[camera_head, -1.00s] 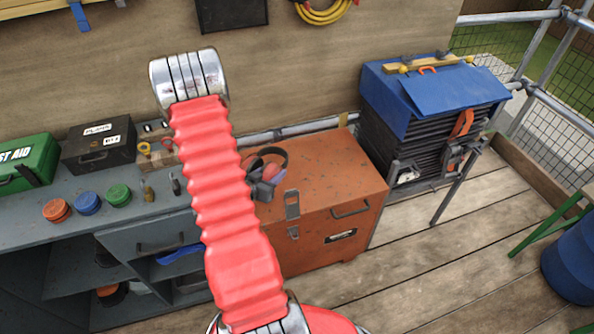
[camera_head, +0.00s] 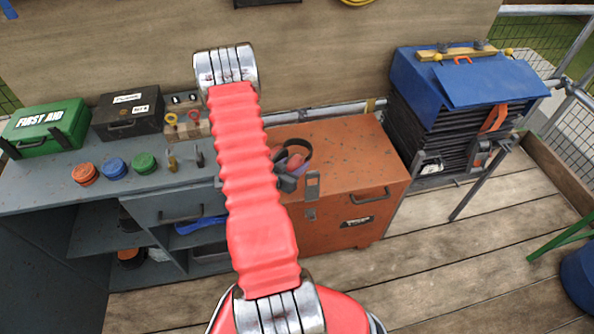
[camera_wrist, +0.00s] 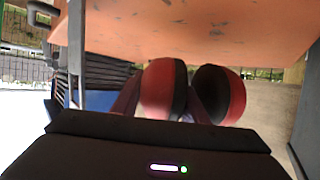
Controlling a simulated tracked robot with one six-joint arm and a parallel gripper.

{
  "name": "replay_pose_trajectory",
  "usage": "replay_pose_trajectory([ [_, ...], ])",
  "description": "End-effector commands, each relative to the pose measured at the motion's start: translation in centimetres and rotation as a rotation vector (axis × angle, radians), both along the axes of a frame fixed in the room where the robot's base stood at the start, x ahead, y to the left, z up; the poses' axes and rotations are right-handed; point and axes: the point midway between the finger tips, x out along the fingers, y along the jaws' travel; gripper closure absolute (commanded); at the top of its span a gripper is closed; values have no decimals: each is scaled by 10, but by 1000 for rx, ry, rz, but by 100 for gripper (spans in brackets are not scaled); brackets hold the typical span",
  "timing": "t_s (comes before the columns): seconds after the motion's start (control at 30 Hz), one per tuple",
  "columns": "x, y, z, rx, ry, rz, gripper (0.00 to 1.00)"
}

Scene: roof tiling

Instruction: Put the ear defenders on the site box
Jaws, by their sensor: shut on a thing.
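The ear defenders (camera_head: 297,160), with red cups and a dark headband, appear over the left part of the orange site box (camera_head: 350,155) in the head view. My gripper (camera_head: 287,182) is shut on them, partly hidden behind my red arm. The wrist view, which looks upside down, shows both red-and-black cups (camera_wrist: 163,88) just beyond the dark gripper body. The box's orange surface (camera_wrist: 190,30) fills the top there. I cannot tell whether the cups touch the lid.
A grey bench (camera_head: 50,190) to the left holds a green first aid box (camera_head: 47,125), a dark case (camera_head: 128,112) and coloured tubs (camera_head: 115,168). A stack under a blue cover (camera_head: 465,80) stands right of the site box. The right part of the lid is clear.

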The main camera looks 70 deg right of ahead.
Motion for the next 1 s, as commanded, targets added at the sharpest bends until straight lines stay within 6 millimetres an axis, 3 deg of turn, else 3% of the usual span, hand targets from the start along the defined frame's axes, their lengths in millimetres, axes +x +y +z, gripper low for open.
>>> replay_pose_trajectory([
  [0.27, 0, 0, -1, 0, -1, -1, 89],
  [0.7, -1, 0, -40, 0, 0, -2, 89],
  [1.0, -1, -1, -41, -1, -1, -3, 89],
])
